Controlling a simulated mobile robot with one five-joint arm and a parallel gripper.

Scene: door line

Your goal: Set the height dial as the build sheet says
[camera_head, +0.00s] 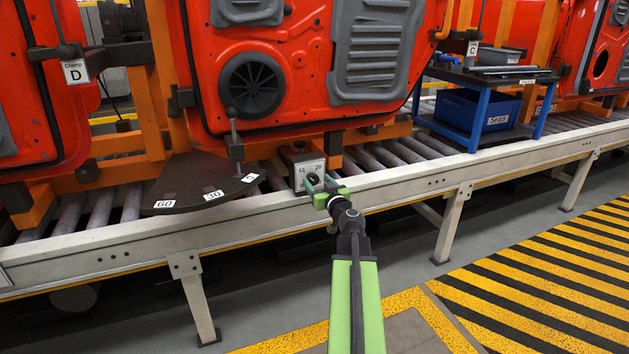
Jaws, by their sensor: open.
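The height dial (308,166) is a small box with a pale face on the conveyor's front edge, below the red door. Its upper marks look like 10 and 20. A dark knob (312,179) shows at the lower part of the face. My gripper (318,187) is open, with its green fingers right in front of the dial face at its lower right. The fingers hide part of the face, so I cannot tell whether they touch the knob or where it points. I see no build sheet that I can read.
The red door (265,60) hangs above. A blue-framed stand (481,125) with a blue Seals bin (468,108) stands right. Striped floor (560,270) lies clear at lower right.

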